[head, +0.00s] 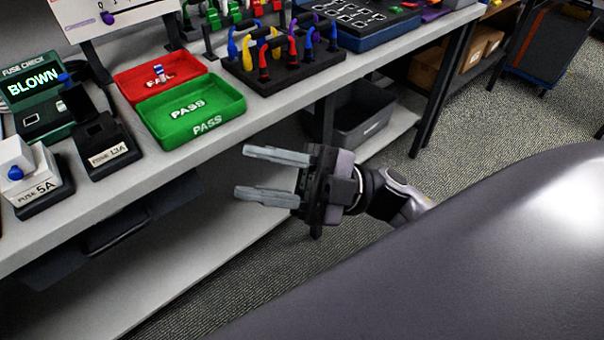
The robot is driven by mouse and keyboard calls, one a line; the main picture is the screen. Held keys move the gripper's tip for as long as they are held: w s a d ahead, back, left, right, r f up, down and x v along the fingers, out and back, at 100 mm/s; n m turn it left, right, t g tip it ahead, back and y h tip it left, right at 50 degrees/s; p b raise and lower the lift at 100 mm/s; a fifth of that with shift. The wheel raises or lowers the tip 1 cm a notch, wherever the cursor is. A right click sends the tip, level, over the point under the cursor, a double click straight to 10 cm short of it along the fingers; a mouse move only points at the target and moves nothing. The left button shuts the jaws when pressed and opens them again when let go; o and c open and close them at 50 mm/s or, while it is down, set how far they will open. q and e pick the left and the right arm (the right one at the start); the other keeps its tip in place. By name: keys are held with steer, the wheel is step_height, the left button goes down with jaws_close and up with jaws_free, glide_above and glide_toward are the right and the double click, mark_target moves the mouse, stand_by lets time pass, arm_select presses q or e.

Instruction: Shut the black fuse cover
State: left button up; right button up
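The black fuse box (108,150), labelled FUSE 13A, sits near the front edge of the bench at the left. A black flap that looks like its cover (80,104) stands raised at the back of the box, and a dark opening shows in the box top. My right gripper (241,172) is open and empty, with its two grey fingers pointing left. It is in front of the bench edge, well to the right of the black box and apart from it. My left gripper is not in view.
A white FUSE 5A box (38,187) stands left of the black box, and a green FUSE CHECK unit (36,92) reading BLOWN is behind. Red (140,88) and green (190,112) trays lie to the right. A black cable rack (283,73) stands farther right.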

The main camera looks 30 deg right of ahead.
steer(key=shift+s+d+n+g, duration=0.1)
steer(key=shift+s+n+g, duration=0.2)
steer(key=shift+n+g, duration=0.6)
steer(key=shift+s+d+n+g, duration=0.1)
steer(key=shift+s+n+g, duration=0.15)
steer(key=shift+n+g, duration=0.65)
